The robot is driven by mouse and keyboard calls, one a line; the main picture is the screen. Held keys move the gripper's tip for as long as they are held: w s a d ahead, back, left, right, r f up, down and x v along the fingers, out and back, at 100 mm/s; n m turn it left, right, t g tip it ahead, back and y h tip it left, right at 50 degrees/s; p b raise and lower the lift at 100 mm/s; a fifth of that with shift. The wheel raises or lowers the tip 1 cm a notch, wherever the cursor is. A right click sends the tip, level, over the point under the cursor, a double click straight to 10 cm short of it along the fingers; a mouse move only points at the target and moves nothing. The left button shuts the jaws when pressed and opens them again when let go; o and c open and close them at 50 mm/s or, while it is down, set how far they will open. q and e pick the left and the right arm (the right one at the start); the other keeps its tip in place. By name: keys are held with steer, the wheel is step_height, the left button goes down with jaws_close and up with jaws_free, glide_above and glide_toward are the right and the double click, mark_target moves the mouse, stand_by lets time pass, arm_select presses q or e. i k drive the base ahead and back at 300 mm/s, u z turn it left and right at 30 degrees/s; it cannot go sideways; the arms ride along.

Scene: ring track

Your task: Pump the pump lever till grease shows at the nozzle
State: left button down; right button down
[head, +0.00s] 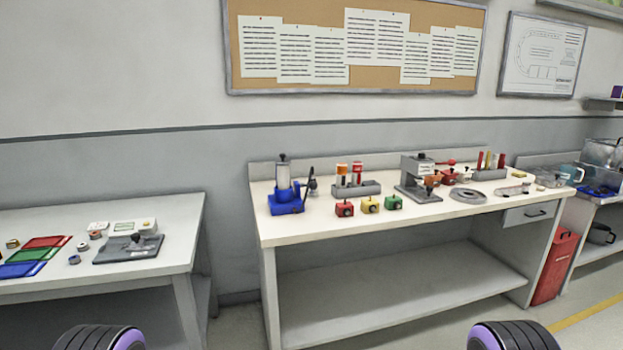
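A pump with a blue base (287,205) and an upright grey cylinder stands at the left end of the middle workbench. A dark upright part, which looks like the pump lever (312,183), stands close at its right side. The nozzle is too small to make out, and I cannot tell whether any grease shows. Neither gripper is in view. Only dark rounded parts of my own arms with purple rims show at the bottom edge, well short of the bench.
The middle workbench (330,229) also bears a grey rack (357,189), small red, yellow and green blocks, a grey press-like device (412,178) and a flat grey ring (468,196). Its front strip is clear. A second table (185,235) stands left, across a gap. A red bin (553,268) stands right.

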mark_target(313, 185)
steer(key=z, duration=0.1)
steer(key=i, duration=1.3)
steer(key=u, duration=0.55)
